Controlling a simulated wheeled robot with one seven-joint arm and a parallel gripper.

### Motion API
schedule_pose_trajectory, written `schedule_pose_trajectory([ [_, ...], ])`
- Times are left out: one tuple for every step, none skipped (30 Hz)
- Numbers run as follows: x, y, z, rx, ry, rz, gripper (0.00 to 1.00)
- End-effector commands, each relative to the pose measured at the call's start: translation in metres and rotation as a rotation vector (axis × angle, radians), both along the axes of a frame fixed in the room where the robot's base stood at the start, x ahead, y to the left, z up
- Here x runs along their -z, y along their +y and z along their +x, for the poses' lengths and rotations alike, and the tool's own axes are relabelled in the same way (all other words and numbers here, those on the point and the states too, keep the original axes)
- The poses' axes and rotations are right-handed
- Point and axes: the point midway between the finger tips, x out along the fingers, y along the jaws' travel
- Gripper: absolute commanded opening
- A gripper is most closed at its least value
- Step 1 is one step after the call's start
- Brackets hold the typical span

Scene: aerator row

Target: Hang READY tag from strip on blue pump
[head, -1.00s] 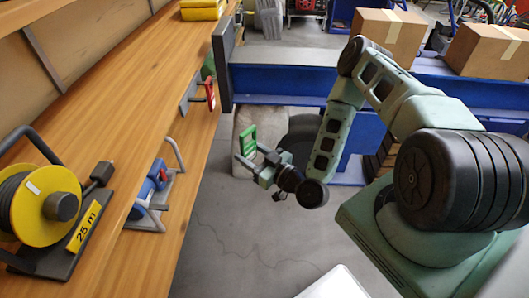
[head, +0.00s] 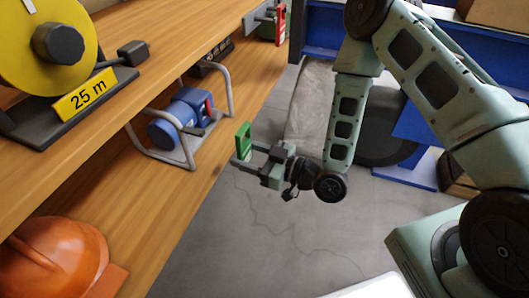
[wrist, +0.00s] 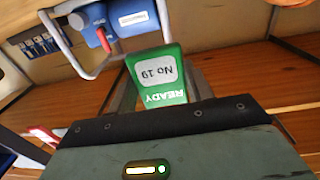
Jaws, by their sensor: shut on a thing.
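The green READY tag (head: 243,142) is held in my gripper (head: 246,151), shut on it, over the grey floor just right of the lower shelf. In the wrist view the tag (wrist: 155,75) reads READY and No 19, upside down, between the fingers. The blue pump (head: 178,125) stands in a grey tubular frame on the lower wooden shelf, left of my gripper and apart from it. In the wrist view the pump (wrist: 110,22) shows at the top, beyond the tag, with a red part on it. A red tag (head: 280,25) shows on the strip (head: 262,18) at the far shelf end.
A yellow cable reel (head: 50,45) with a 25 m label stands on the upper shelf. An orange helmet (head: 55,258) sits on the lower shelf at front left. The upper shelf's edge (head: 130,95) overhangs the lower one. Grey floor (head: 260,235) is open below my gripper.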

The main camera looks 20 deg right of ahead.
Motion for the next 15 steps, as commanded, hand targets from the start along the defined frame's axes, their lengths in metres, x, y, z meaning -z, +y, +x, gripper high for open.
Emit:
schedule_pose_trajectory([
  [0.009, 0.006, -0.002, -0.016, -0.003, -0.001, 0.32],
  [0.01, 0.008, -0.002, -0.023, -0.002, -0.001, 0.32],
  [0.011, 0.01, -0.003, -0.029, -0.002, -0.001, 0.32],
  [0.011, 0.011, -0.004, -0.034, -0.001, -0.001, 0.32],
  [0.011, 0.012, -0.004, -0.037, -0.001, -0.001, 0.32],
  [0.011, 0.014, -0.004, -0.04, 0.0, 0.0, 0.32],
  [0.011, 0.014, -0.004, -0.041, 0.0, 0.0, 0.32],
  [0.011, 0.015, -0.004, -0.042, 0.0, 0.0, 0.32],
  [0.011, 0.016, -0.003, -0.043, 0.0, 0.0, 0.32],
  [0.01, 0.017, -0.003, -0.043, 0.0, 0.0, 0.32],
  [0.01, 0.017, -0.002, -0.043, 0.0, 0.0, 0.32],
  [0.01, 0.019, -0.001, -0.043, -0.001, -0.001, 0.32],
  [0.01, 0.02, 0.0, -0.043, -0.001, -0.001, 0.32],
  [0.01, 0.021, 0.001, -0.043, -0.001, -0.001, 0.32],
  [0.01, 0.023, 0.002, -0.043, -0.001, -0.001, 0.32],
])
